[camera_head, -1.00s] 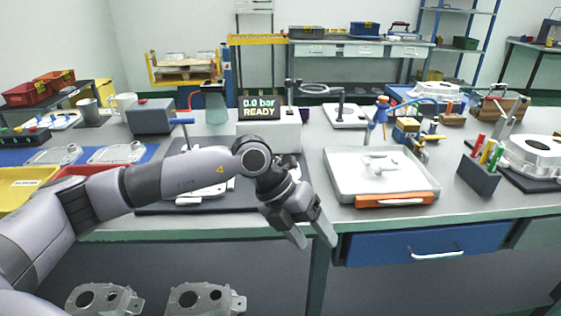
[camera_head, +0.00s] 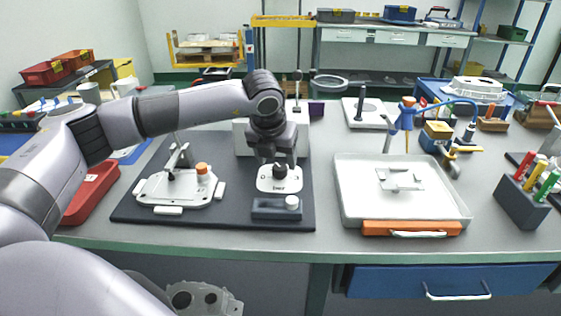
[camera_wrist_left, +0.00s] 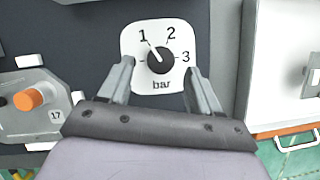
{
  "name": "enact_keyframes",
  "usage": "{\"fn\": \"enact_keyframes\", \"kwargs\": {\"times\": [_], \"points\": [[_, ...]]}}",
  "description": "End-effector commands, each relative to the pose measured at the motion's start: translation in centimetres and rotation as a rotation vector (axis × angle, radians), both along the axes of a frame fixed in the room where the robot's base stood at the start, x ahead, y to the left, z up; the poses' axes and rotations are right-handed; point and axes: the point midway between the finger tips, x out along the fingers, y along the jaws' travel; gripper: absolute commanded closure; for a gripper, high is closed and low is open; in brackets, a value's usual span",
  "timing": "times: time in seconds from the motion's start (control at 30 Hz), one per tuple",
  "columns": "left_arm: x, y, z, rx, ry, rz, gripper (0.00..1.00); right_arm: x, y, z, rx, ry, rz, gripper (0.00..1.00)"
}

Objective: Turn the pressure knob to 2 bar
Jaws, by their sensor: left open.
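The pressure knob (camera_wrist_left: 160,59) is black and round on a white dial plate (camera_wrist_left: 133,75) marked 1, 2, 3 and "bar". In the left wrist view its pointer leans up-left, close to the 1. The knob also shows in the head view (camera_head: 280,171) on the plate, at the right of a dark mat. My left gripper (camera_wrist_left: 158,67) is open above the dial, with a finger on each side of the knob; it hangs over the plate in the head view (camera_head: 277,160). I see no finger touching the knob. My right gripper is not in view.
A casting (camera_head: 172,189) with an orange cap lies left of the dial on the mat (camera_head: 240,222). A white tray (camera_head: 350,200) is to the right.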

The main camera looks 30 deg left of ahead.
Motion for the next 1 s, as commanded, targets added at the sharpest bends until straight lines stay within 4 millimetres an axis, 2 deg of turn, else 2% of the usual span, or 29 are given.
{"fn": "enact_keyframes", "kwargs": {"times": [0.2,0.53,0.57,0.7,0.73,1.0], "points": [[1.0,0.2,-2.4,0.000,0.000,-0.001,0.37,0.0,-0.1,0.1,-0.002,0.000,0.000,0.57],[1.2,0.3,-2.9,0.000,-0.001,-0.001,0.37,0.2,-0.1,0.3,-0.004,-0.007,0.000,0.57],[1.1,0.3,-2.9,0.000,-0.001,-0.001,0.43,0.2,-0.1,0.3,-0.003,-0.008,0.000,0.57],[1.1,0.3,-2.9,0.000,-0.001,-0.001,0.89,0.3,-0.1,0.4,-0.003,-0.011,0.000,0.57],[1.1,0.3,-2.9,0.000,-0.001,-0.001,0.91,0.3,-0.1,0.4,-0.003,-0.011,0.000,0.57],[1.1,0.3,-2.9,0.000,-0.001,-0.021,0.91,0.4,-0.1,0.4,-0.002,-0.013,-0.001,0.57]]}}
